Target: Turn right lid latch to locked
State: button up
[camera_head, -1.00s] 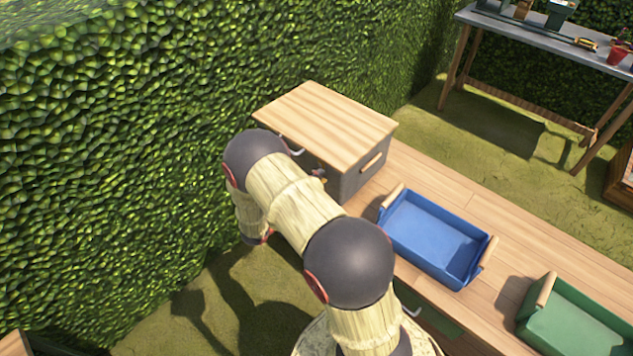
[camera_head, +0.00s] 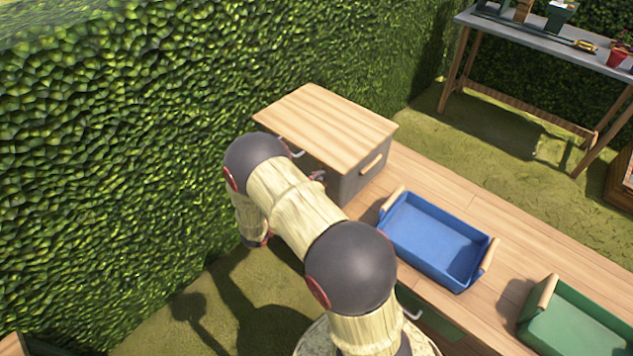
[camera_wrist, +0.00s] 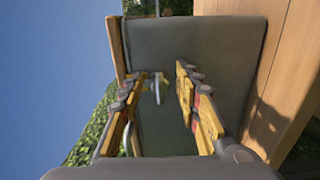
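A grey box with a pale wooden lid (camera_head: 325,122) stands at the far end of the wooden bench in the head view. In the wrist view its grey front (camera_wrist: 225,65) fills the middle, and the lid's edge (camera_wrist: 116,48) runs along the left. A small metallic latch (camera_wrist: 157,86) shows between the fingers of my gripper (camera_wrist: 160,72). The fingers are open, one on each side of the latch, with a gap visible. Contact cannot be told. My arm hides most of the box front in the head view.
A blue tray (camera_head: 384,222) with wooden handles sits on the bench (camera_head: 440,178) beside the box, and a green tray (camera_head: 537,325) stands further right. A tall hedge (camera_head: 120,120) rises at the left. A grey-topped table (camera_head: 520,30) stands at the back right.

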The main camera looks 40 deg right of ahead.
jog(key=a, duration=1.2)
jog(key=shift+s, duration=0.45)
